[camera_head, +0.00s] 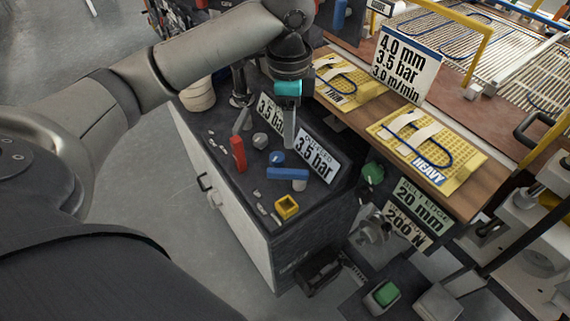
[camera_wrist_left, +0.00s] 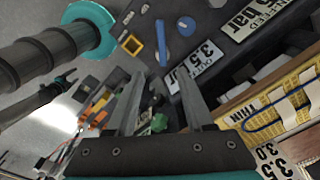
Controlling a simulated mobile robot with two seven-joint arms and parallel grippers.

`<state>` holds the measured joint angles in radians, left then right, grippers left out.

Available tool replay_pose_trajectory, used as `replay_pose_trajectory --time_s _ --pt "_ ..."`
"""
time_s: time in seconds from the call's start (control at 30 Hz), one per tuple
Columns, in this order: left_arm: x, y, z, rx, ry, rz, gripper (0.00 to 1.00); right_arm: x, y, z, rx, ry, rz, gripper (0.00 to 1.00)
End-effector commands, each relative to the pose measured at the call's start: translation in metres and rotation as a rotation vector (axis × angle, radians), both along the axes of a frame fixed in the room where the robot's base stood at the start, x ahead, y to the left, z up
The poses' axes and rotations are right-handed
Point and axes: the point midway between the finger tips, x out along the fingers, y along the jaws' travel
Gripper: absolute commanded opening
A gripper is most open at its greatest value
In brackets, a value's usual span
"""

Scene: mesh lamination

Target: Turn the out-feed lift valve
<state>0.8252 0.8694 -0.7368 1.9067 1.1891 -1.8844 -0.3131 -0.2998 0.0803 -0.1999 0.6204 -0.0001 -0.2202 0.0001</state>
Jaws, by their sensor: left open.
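A blue lever handle (camera_head: 288,173) lies on the dark cabinet top in front of a "3.5 bar" sign (camera_head: 316,158). It looks like the out-feed valve, but I cannot confirm this. A blue knob (camera_head: 277,158) is beside it. A red handle (camera_head: 238,153) stands to the left, near another 3.5 bar sign (camera_head: 270,118) that is partly hidden by my gripper. My left gripper (camera_head: 265,134) is open and empty above the cabinet's back part. In the left wrist view, the blue lever (camera_wrist_left: 162,46) shows just beyond the spread fingertips (camera_wrist_left: 162,78). My right gripper is out of view.
A yellow square part (camera_head: 287,207) and a grey knob (camera_head: 260,140) are on the cabinet top. Yellow pads (camera_head: 440,150) lie on the wooden table to the right. A green button box (camera_head: 384,294) is low at front right. Bare floor lies left of the cabinet.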

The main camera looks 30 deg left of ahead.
Motion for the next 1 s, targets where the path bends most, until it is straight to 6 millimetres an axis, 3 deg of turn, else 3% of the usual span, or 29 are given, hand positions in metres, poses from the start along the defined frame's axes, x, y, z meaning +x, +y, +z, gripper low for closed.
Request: replay_pose_trajectory --time_s 0.13,0.27,0.47,0.8,1.0 --pt "0.001 0.012 0.015 0.013 0.016 -0.002 0.53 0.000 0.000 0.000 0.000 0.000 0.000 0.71" --pt "0.000 0.014 0.010 0.014 0.022 -0.003 0.53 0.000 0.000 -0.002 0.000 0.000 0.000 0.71" --pt "-0.001 0.013 -0.024 0.013 0.024 -0.003 0.53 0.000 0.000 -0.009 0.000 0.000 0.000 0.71" --pt "-0.001 0.013 -0.098 0.014 0.022 -0.004 0.53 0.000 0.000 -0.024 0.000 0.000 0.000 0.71" --pt "-0.001 0.013 -0.126 0.014 0.020 -0.002 0.53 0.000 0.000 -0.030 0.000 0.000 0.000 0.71"
